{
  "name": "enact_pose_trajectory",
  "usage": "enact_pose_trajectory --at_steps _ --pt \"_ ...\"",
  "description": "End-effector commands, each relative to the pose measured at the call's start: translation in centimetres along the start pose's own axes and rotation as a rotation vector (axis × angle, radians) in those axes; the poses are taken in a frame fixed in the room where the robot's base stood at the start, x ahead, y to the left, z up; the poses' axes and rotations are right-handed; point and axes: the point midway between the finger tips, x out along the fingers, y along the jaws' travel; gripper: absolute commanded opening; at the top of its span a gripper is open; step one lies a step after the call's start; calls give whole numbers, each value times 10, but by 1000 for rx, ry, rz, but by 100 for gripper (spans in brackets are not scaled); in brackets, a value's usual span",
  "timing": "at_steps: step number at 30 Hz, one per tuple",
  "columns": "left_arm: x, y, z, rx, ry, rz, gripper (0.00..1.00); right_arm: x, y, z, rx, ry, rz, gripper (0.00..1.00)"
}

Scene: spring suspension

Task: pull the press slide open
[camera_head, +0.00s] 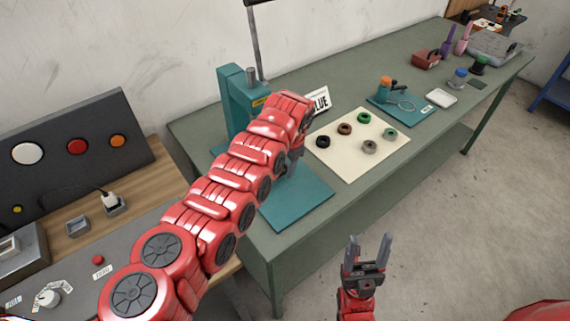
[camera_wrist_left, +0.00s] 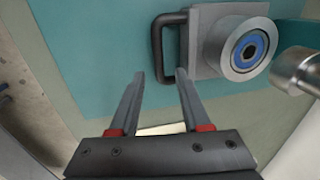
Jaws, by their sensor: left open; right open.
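The teal press (camera_head: 235,100) stands on the green bench, and my left arm hides much of it in the head view. In the left wrist view its slide is a grey block (camera_wrist_left: 205,62) with a round holder and blue ring (camera_wrist_left: 248,50). A black bar handle (camera_wrist_left: 157,48) is on the block's left side. My left gripper (camera_wrist_left: 160,75) is open, with the handle's lower end appearing between its fingertips; I cannot tell whether they touch. In the head view the left gripper (camera_head: 294,158) is partly hidden at the press. My right gripper (camera_head: 370,245) is open and empty before the bench.
A silver cylinder (camera_wrist_left: 298,70) is right of the slide. A cream mat (camera_head: 350,163) with several coloured rings lies right of the press, near a sign reading "LUE" (camera_head: 319,100). A teal tray (camera_head: 395,112) is farther back. A dark button panel (camera_head: 70,150) stands left.

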Motion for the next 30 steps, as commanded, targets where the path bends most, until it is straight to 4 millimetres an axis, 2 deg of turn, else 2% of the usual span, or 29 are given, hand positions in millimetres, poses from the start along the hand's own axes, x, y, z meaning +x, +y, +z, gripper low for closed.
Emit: enact_pose_trajectory --at_steps 4,13,14,21,30 --pt "11 0 0 1 0 0 47 1 0 0 0 0 0 62" --pt "13 0 0 0 2 -1 47 1 0 0 0 0 0 62" --pt "13 0 0 0 1 -1 44 1 0 0 0 0 0 62" --pt "13 0 0 0 2 -1 0 1 0 0 0 0 0 62" --pt "13 0 0 0 2 -1 0 1 0 0 0 0 0 62"
